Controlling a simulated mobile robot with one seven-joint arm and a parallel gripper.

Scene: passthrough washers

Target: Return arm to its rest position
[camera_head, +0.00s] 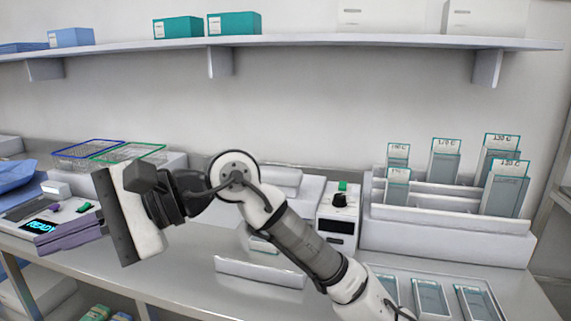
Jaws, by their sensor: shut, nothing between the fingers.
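My arm reaches up from the bottom of the head view and bends to the left at its round grey joint. My gripper (48,240) is at the far left end of the arm, with a white body and a dark plate. Its purple-grey fingers point left and look shut with nothing between them. It is above the left part of the bench, in front of a device with a lit "READY" display (40,226). How far above the bench it is, I cannot tell. The arm hides part of the bench middle.
A white rack (440,241) with several labelled packs stands at the right. A small white device with a black knob (338,218) is left of it. Wire baskets (87,150) stand at the back left. A shelf (300,42) with boxes runs above. Clear trays (430,298) lie front right.

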